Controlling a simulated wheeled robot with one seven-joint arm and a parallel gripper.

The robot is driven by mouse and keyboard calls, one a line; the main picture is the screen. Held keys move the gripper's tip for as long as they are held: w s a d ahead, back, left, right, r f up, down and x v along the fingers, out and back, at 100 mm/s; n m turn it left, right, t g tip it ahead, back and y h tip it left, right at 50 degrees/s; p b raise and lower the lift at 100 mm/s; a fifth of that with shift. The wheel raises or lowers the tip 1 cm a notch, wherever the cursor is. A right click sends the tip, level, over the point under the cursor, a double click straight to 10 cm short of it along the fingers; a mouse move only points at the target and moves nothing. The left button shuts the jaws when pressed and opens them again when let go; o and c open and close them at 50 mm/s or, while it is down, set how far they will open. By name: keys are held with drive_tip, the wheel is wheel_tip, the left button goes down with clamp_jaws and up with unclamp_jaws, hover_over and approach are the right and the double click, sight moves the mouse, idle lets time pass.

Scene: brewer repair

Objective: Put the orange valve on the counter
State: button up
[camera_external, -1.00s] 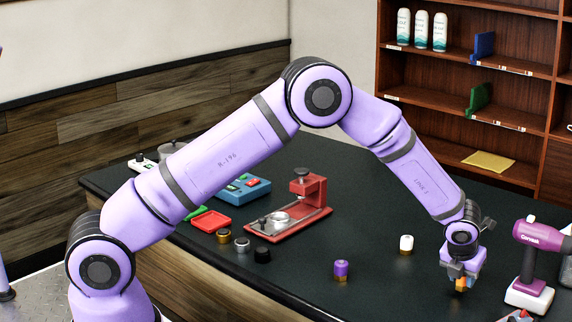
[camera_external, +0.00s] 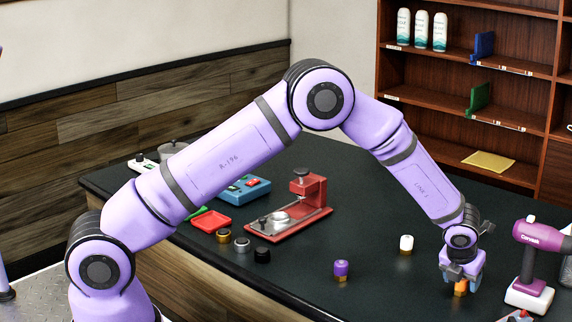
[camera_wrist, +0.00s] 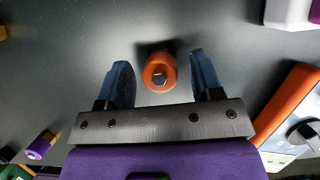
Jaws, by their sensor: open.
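The orange valve (camera_external: 460,288) stands on the dark counter (camera_external: 385,285) near its front right part, partly hidden by my gripper in the external view. In the wrist view the orange valve (camera_wrist: 159,72) appears as an orange cylinder with a dark hexagonal top, upright on the counter. My gripper (camera_external: 461,281) is just above it. In the wrist view my gripper (camera_wrist: 162,78) has its two blue fingers wide apart, one on each side of the valve, with a gap on both sides. Nothing is held.
A purple and gold valve (camera_external: 341,270) and a white one (camera_external: 406,244) stand to the left. A purple drill (camera_external: 535,265) stands close on the right. A red fixture (camera_external: 300,210), a red tray (camera_external: 211,221) and several dark or metallic valves are farther left.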

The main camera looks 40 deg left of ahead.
drive_tip(key=v, duration=1.2)
drive_tip(key=s+a+r+n+y, duration=0.1)
drive_tip(key=s+a+r+n, duration=0.5)
drive_tip(key=a+r+n, duration=0.45)
drive_tip(key=s+a+r+n, duration=0.5)
drive_tip(key=a+r+n, duration=0.2)
drive_tip(key=a+r, duration=0.7)
drive_tip(key=s+a+r+n, duration=0.2)
drive_tip(key=s+a+n, duration=0.7)
drive_tip(key=s+a, duration=0.45)
drive_tip(key=s+a+f+n, duration=0.1)
drive_tip(key=s+n, duration=0.3)
drive_tip(key=s, duration=0.3)
drive_tip(key=s+a+f+n+h, duration=0.1)
drive_tip(key=s+a+n, duration=0.1)
drive_tip(key=s+n, duration=0.3)
drive_tip(key=shift+s+a+f+t, duration=0.3)
drive_tip(key=shift+s+t, duration=0.1)
drive_tip(key=shift+s, duration=0.6)
drive_tip(key=shift+n, duration=0.25)
